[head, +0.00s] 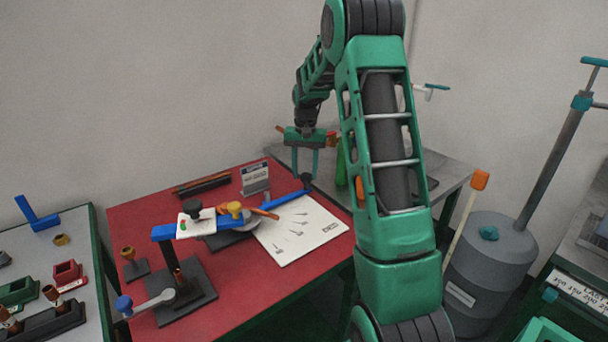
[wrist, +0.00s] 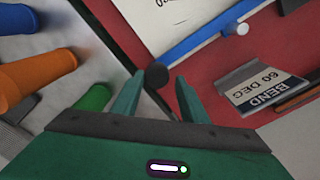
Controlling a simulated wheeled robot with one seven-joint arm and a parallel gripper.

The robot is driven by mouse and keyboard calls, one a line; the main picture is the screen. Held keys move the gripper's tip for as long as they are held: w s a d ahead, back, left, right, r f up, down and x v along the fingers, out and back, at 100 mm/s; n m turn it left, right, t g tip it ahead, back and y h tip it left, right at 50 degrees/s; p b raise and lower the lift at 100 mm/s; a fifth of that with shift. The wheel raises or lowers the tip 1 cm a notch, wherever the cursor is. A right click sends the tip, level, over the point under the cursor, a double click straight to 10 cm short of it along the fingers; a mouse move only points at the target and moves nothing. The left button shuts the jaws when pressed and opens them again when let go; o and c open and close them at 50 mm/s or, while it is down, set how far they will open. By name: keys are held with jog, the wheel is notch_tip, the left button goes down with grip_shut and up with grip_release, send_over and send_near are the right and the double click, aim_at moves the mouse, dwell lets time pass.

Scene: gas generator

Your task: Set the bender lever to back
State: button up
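The bender (head: 190,285) stands on a red table, with a dark base and a blue bar on top. A blue lever (head: 287,197) reaches right across the paper sheet and ends in a black knob (head: 306,179). In the wrist view the blue lever (wrist: 212,37) runs up and right from the black knob (wrist: 157,75). My gripper (head: 305,173) points down over the knob, fingers apart. In the wrist view my gripper (wrist: 156,92) has the knob just beyond and between its fingertips, with no clear contact. The height gap cannot be told.
A sign reading BEND 60 DEG (wrist: 262,88) stands behind the lever on the red table (head: 140,218). A grey table with a green bottle (head: 341,165) is close on the right. Orange and blue cylinders (wrist: 38,70) lie left of the fingers in the wrist view.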

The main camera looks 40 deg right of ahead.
jog(key=shift+o, duration=0.2)
jog(key=shift+s, duration=0.2)
notch_tip(320, 180, up, 11)
jog(key=shift+f, duration=0.15)
jog(key=shift+a, duration=0.1)
dwell(0.6)
jog(key=s+a+f+n, duration=0.1)
jog(key=s+a, duration=0.3)
jog(key=s, duration=0.9)
jog(key=s+a+f, duration=0.1)
jog(key=s+a, duration=0.4)
jog(key=s, duration=0.8)
jog(key=s+a+f+n, duration=0.1)
jog(key=s+a, duration=0.3)
jog(key=s, duration=0.8)
jog(key=shift+s+a+n, duration=0.25)
jog(key=shift+s+n, duration=0.05)
jog(key=shift+s, duration=0.1)
